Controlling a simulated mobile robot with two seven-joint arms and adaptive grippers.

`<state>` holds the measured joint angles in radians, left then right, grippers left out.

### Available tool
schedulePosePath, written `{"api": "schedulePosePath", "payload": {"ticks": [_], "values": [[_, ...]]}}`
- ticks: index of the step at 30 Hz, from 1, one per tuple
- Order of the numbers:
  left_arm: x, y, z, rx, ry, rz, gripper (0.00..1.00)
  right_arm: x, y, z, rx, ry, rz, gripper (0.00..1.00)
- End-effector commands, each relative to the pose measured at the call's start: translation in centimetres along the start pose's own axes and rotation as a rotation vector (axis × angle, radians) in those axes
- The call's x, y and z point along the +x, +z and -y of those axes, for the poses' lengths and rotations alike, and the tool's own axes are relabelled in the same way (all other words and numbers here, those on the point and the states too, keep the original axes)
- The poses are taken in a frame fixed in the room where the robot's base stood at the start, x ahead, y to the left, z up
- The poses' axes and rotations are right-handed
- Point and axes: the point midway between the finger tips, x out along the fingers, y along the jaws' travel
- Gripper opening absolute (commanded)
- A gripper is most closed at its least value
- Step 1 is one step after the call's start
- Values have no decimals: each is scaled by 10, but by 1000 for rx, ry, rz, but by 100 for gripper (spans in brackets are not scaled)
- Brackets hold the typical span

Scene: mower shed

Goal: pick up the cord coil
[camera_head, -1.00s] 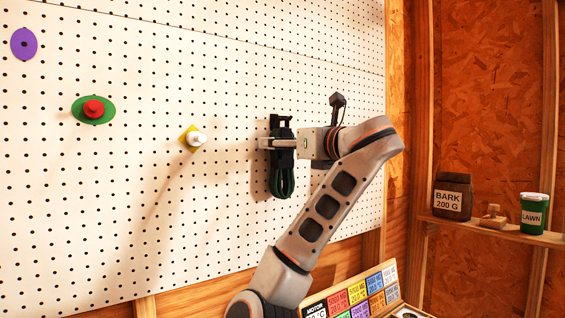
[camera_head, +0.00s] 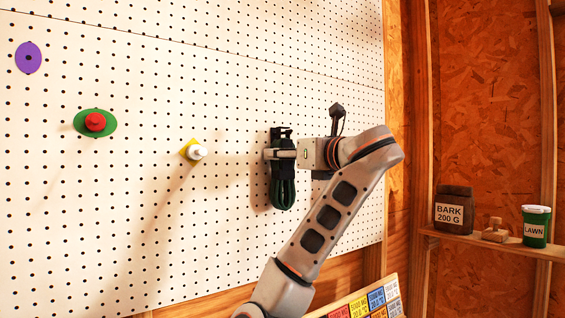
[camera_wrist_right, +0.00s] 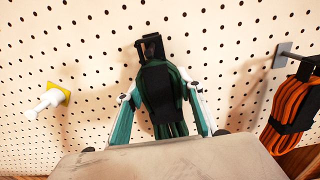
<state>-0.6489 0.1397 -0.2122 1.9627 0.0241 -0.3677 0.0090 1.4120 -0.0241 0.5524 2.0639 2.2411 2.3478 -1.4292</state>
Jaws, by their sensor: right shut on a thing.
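A dark green cord coil (camera_head: 283,190) with a black band hangs at a black hook or holder (camera_head: 281,132) on the pegboard. In the right wrist view the coil (camera_wrist_right: 166,92) is upright between my right gripper's two fingers, with its top by the hook. My right gripper (camera_head: 280,154) is shut on the upper part of the coil. Its fingers (camera_wrist_right: 163,104) lie one on each side of it. Whether the coil still bears on the hook I cannot tell. My left gripper is not in view.
An orange cord coil (camera_wrist_right: 292,108) hangs close by on the right in the wrist view. White (camera_head: 198,152) and red (camera_head: 95,122) pegs stick out of the pegboard (camera_head: 130,220). A shelf (camera_head: 470,239) at right holds a bark bag (camera_head: 453,211) and a lawn tin (camera_head: 535,227).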

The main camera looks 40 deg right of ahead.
Motion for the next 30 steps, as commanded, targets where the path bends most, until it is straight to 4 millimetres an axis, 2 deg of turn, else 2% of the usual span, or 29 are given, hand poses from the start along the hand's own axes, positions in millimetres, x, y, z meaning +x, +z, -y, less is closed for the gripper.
{"api": "schedulePosePath", "payload": {"ticks": [14,21,30], "values": [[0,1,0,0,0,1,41,-58,0,2,-3,-9,1,7],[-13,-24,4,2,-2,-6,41,-92,3,2,-8,-9,-3,7],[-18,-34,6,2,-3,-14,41,-135,1,2,-5,-8,3,7]]}}
